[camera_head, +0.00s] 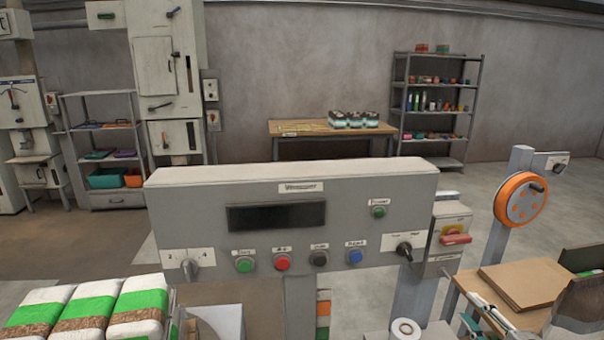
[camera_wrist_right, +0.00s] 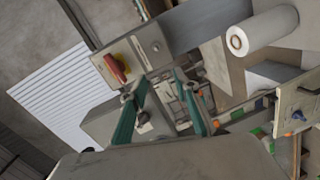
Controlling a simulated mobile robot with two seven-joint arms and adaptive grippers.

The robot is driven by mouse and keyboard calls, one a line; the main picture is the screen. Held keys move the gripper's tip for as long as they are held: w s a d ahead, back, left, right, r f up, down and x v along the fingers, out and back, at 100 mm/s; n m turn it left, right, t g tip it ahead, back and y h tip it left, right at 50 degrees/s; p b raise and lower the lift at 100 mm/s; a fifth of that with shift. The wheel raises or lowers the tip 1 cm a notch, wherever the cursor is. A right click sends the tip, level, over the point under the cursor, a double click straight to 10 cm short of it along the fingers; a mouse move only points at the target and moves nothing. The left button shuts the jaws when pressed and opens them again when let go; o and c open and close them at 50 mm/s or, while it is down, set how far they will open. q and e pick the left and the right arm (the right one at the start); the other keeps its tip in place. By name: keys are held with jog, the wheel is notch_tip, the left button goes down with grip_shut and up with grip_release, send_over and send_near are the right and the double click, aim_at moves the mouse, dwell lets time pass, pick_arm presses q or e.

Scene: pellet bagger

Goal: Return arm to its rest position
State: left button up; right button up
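My right gripper (camera_head: 480,316) is at the lower right of the head view, in front of the cardboard stack and right of the control panel. In the right wrist view my right gripper (camera_wrist_right: 160,78) shows two teal fingers spread apart, with nothing held between them. The fingers point toward the machine parts beyond, and I cannot tell how far off those are. Part of my right arm (camera_head: 577,308) shows at the right edge of the head view. My left gripper is not in view.
A grey control panel (camera_head: 340,200) spans the middle. A red-and-yellow switch box (camera_head: 447,238) stands right of it; its switch shows in the wrist view (camera_wrist_right: 116,68). An orange handwheel (camera_head: 520,200), flat cardboard (camera_head: 525,280), a white roll (camera_head: 405,329) and green-white bags (camera_head: 90,308) are near.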

jog(key=s+a+f+m+g, duration=0.2)
jog(key=s+a+f+m, duration=0.15)
jog(key=f, duration=0.45)
jog(key=s+a+f+m+g, duration=0.1)
jog(key=s+a+f+m, duration=0.2)
jog(key=f, duration=0.6)
jog(key=s+a+f+m+g+y, duration=0.1)
jog(key=s+a+f+m+g, duration=0.2)
jog(key=s+a+f, duration=0.9)
jog(key=shift+s+a+f+m, duration=0.15)
jog(key=shift+s+f+m, duration=0.2)
jog(key=shift+s+m, duration=0.75)
jog(key=shift+w, duration=0.2)
